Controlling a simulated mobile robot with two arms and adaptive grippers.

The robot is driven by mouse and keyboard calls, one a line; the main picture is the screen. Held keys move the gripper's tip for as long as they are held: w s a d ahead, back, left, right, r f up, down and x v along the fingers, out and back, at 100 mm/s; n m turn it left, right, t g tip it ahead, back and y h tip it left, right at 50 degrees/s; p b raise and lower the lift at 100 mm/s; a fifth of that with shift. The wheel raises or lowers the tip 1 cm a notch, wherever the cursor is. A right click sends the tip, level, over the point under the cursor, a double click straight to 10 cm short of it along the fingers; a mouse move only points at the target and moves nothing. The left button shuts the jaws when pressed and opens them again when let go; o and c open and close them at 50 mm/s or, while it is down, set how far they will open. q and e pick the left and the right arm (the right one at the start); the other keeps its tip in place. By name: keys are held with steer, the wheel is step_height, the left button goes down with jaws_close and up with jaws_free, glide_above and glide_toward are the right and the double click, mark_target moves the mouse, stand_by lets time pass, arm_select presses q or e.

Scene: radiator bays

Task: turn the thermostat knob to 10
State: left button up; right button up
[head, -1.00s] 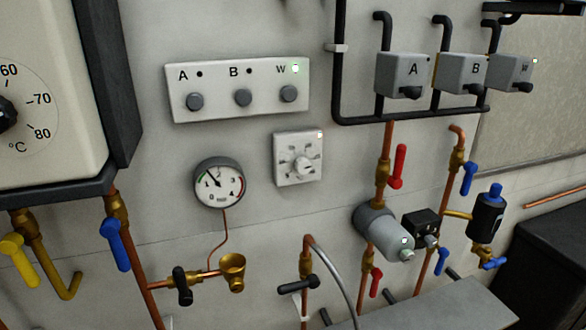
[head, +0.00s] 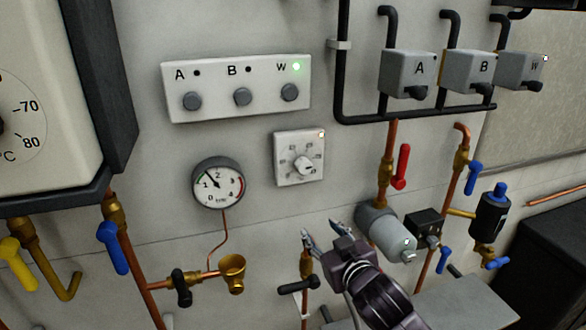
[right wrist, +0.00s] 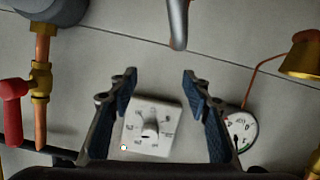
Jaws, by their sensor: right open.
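The thermostat is a white square plate (head: 287,173) on the grey wall, with numbers around a small white knob (head: 304,166). The numbers are too small to read surely, so I cannot tell the knob's setting. My right gripper (head: 320,230) is open, below the thermostat and apart from it in the head view. In the right wrist view, my open right gripper (right wrist: 160,80) has its fingers on either side of the plate (right wrist: 165,109), with the knob (right wrist: 150,132) between them in the picture. Nothing is held. My left gripper is not in view.
A switch panel (head: 220,75) with a lit green W lamp is above the thermostat. A pressure gauge (head: 219,184) is to its left. A grey pump (head: 383,232) and a red lever valve (head: 402,166) are to its right. Clear wall surrounds the thermostat plate.

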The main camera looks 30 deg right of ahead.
mark_target(306, 169)
step_height(306, 169, up, 12)
steer(key=t, duration=0.3)
steer(key=b+x, duration=0.1)
steer(key=x, duration=0.1)
steer(key=b+x, duration=0.2)
steer(key=a+b+x, duration=0.1)
steer(key=x, duration=0.2)
steer(key=shift+r, duration=0.2)
steer(key=shift+w+d+f, duration=0.1)
steer(key=shift+w+d, duration=0.05)
steer(key=shift+w, duration=0.3)
steer(key=shift+c, duration=0.6)
steer(key=c, duration=1)
